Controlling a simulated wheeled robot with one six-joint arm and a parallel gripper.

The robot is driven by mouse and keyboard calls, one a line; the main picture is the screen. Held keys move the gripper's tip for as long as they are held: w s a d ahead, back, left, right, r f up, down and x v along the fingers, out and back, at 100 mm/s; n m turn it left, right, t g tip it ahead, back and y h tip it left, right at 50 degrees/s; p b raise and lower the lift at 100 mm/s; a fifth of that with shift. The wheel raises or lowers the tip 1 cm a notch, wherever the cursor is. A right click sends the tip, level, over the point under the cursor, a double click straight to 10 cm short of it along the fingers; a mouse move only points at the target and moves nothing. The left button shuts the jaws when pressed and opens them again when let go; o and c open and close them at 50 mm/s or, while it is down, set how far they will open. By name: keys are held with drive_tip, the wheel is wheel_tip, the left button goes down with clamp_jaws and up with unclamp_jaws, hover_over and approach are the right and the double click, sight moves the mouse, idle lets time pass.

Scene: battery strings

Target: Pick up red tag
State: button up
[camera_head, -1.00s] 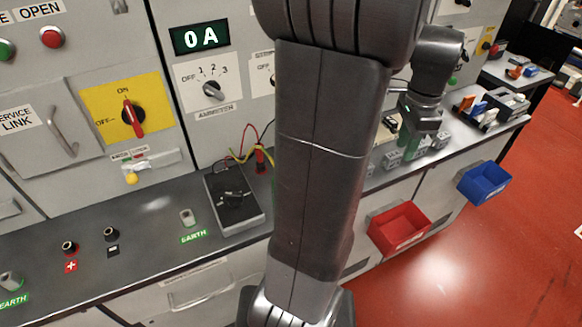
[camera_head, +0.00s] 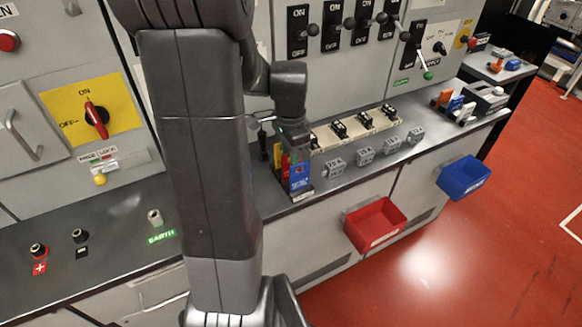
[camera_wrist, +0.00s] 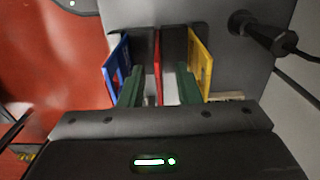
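The red tag (camera_wrist: 157,55) stands edge-on in the middle of the wrist view, in a rack between a blue tag (camera_wrist: 115,68) and a yellow tag (camera_wrist: 201,62). My gripper (camera_wrist: 159,88) is open. Its two green fingers lie on either side of the red tag, with visible gaps. In the head view my gripper (camera_head: 294,150) is low over the tag rack (camera_head: 302,196) on the bench. The blue tag (camera_head: 299,176) shows there in front. The red tag (camera_head: 285,167) is mostly hidden, and the fingers are hard to make out.
The blue and yellow tags stand close outside my fingers. Grey padlock-like blocks (camera_head: 365,156) and a beige strip (camera_head: 328,139) of black parts lie to the right. A red bin (camera_head: 375,224) and a blue bin (camera_head: 464,177) hang on the bench front. A black post (camera_wrist: 262,33) stands nearby.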

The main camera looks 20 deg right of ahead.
drive_tip(key=shift+d+f, duration=0.15)
drive_tip(key=shift+f, duration=1.65)
clamp_jaws()
